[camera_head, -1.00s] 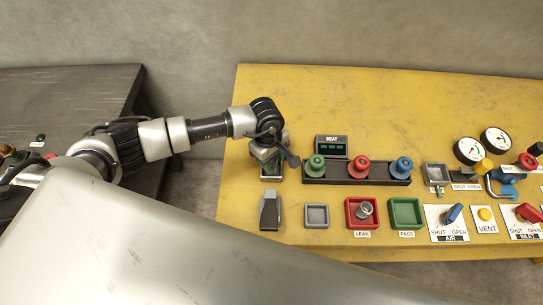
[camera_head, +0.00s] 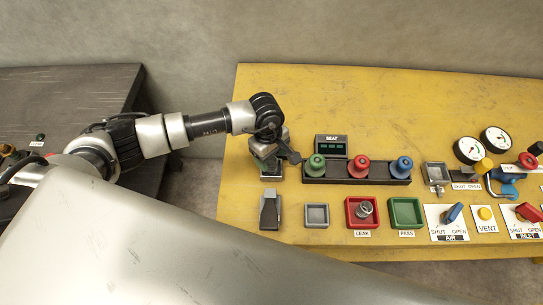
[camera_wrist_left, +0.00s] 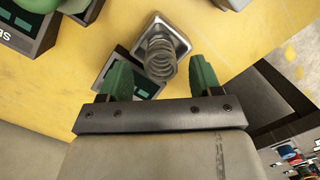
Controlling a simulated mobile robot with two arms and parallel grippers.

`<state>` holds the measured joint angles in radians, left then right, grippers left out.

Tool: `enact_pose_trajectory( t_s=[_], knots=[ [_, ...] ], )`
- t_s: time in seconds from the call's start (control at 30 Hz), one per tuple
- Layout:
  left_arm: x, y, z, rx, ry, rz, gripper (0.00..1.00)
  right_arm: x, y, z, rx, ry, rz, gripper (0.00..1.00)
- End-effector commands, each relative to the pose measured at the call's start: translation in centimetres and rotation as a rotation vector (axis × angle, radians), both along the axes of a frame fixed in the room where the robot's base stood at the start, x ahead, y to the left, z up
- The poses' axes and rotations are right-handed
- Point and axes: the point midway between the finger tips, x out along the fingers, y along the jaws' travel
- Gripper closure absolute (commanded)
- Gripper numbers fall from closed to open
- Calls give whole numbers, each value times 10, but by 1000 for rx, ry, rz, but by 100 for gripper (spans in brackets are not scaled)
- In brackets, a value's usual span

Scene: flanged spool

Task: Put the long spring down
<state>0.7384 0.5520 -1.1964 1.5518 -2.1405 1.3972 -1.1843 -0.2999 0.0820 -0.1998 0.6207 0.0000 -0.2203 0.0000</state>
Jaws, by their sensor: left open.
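The long spring (camera_wrist_left: 160,58) is a grey metal coil. In the left wrist view it stands in or on a small silver square holder (camera_wrist_left: 181,38). My left gripper (camera_wrist_left: 160,68) is open, with its two green fingers on either side of the coil and a visible gap to each. In the head view my left gripper (camera_head: 272,160) is over the left end of the yellow bench, and it hides the spring there. My right gripper is not in view.
A dark device with a green display (camera_wrist_left: 146,88) is beside the spring. A rack with green, red and blue knobs (camera_head: 357,171) stands to the right. A red tray (camera_head: 352,222) holds a metal part; a green tray (camera_head: 405,213) looks empty. The bench's back is clear.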

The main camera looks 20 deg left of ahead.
Motion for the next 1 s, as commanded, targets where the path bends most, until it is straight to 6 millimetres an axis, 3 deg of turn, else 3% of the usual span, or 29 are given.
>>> enact_pose_trajectory(
  t_s=[0.3, 0.5, 1.0],
  knots=[
    [6, 8, 69, 0, -8, -1, 36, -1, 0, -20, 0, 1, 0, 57],
    [7, 11, 98, 1, -5, -1, 36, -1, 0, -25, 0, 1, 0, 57],
    [7, 12, 108, 1, -2, -1, 36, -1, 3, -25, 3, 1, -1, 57]
  ],
)
